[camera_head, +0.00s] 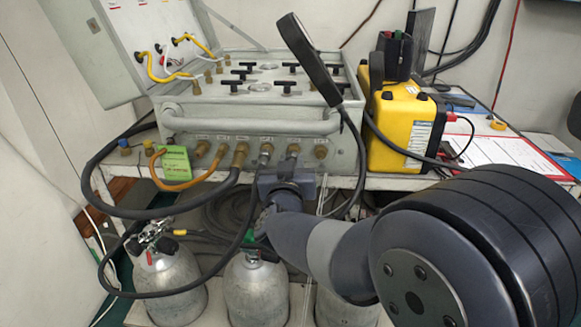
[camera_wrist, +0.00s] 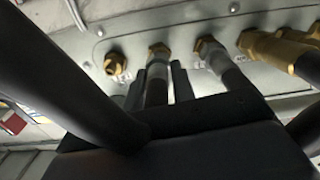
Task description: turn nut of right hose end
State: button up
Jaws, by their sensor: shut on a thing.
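The right hose end (camera_head: 293,152) is a grey metal fitting on the front of the air panel (camera_head: 345,150). In the wrist view its grey nut (camera_wrist: 158,66) sits on a brass port, with a dark hose behind it. My gripper (camera_head: 288,170) reaches it from below and in front. In the wrist view the two dark fingers of my gripper (camera_wrist: 157,86) lie on both sides of this hose end and are shut on it. The exact contact on the nut is partly hidden by the gripper body.
A second grey hose end (camera_head: 265,153) is close on the left, and a brass one with a thick black hose (camera_head: 239,156) is beyond it. A bare brass port (camera_head: 320,152) is on the right. A black hose (camera_head: 355,165) hangs farther right. Gas cylinders (camera_head: 255,290) stand below.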

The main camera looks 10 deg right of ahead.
jog(key=m+b, duration=0.1)
jog(key=m, duration=0.2)
jog(key=m+b, duration=0.1)
jog(key=shift+d+f+b, duration=0.15)
jog(key=shift+f+b, duration=0.1)
jog(key=shift+b, duration=0.05)
jog(key=m+b, duration=0.4)
jog(key=m, duration=0.1)
jog(key=shift+d+f+y, duration=0.15)
jog(key=shift+f+y, duration=0.05)
jog(key=shift+y, duration=0.2)
jog(key=m+b, duration=0.3)
jog(key=m, duration=0.1)
jog(key=shift+f+m+t+b, duration=0.2)
jog(key=shift+m+t+b, duration=0.1)
jog(key=shift+m+b, duration=0.1)
jog(key=shift+s+m+b, duration=0.1)
jog(key=shift+m+b, duration=1.3)
jog(key=shift+m, duration=0.8)
jog(key=o, duration=1)
jog(key=shift+r, duration=0.2)
